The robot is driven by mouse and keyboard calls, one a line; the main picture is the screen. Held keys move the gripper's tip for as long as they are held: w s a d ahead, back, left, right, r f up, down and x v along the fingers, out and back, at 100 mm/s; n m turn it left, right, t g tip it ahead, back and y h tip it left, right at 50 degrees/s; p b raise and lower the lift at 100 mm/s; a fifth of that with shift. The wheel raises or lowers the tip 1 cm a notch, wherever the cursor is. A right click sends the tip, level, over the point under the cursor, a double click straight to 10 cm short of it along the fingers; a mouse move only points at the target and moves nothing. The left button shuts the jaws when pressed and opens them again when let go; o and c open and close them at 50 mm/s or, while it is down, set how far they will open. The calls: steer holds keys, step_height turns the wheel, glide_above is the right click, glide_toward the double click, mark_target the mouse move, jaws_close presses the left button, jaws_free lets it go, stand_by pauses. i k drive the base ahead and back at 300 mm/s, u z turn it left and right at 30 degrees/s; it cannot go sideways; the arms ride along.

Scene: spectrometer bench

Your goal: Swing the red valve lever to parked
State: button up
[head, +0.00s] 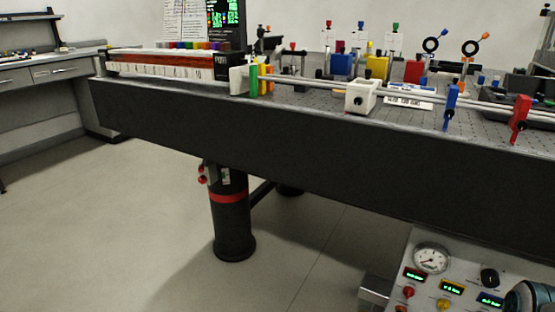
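No thing in view is plainly a red valve lever. Small red knobs (202,175) sit on a fitting on the bench's dark leg. A red-topped control (408,292) stands on the instrument panel at the bottom right, and a red upright holder (520,118) stands at the bench's right front edge. I cannot tell whether any of these is the lever, and no parked mark is readable.
A long optical bench (270,140) with a dark front crosses the view, crowded with mounts and rails. The panel (455,262) carries a round gauge (431,258) and lit displays. A side counter (50,70) stands at left. The floor (110,220) at left is clear.

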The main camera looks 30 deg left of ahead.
mark_target(200, 169)
steer(key=u, duration=1.65)
steer(key=i, duration=0.9)
steer(key=u, duration=0.65)
